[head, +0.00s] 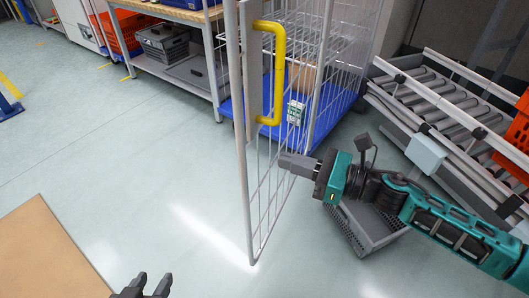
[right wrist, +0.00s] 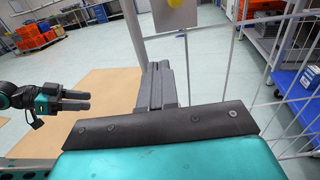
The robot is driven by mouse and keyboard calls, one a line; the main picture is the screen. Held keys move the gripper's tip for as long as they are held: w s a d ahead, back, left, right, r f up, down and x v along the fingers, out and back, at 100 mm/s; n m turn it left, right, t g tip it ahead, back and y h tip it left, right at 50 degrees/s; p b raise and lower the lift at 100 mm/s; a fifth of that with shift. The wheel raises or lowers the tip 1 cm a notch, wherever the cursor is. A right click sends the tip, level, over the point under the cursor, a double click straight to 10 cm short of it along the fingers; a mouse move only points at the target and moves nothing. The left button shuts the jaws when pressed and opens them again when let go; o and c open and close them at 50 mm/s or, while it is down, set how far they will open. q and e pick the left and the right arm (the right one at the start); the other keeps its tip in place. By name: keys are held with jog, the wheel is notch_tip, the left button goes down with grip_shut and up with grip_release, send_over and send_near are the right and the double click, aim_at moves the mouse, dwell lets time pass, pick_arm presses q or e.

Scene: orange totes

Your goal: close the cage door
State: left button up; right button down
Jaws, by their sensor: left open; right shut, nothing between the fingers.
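The cage door (head: 262,205) is a light grey wire-mesh panel with a long yellow handle (head: 279,72). It stands swung out from the cage (head: 340,40), its free edge towards me. My right gripper (head: 284,160) is shut and empty, its fingertips at the mesh below the handle; I cannot tell whether they touch it. In the right wrist view the shut fingers (right wrist: 163,85) point ahead, with the door's wires (right wrist: 262,60) to their right. My left gripper (head: 150,284) is open and empty at the bottom edge, away from the door; it also shows in the right wrist view (right wrist: 88,101).
A grey crate (head: 364,232) lies on the floor under my right arm. A roller conveyor (head: 440,95) stands at the right. A workbench (head: 180,75) with totes stands behind the door. The floor left of the door is clear, with a brown mat (head: 45,255).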

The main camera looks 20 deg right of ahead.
aim_at(250, 150)
jog(key=shift+x, duration=3.05)
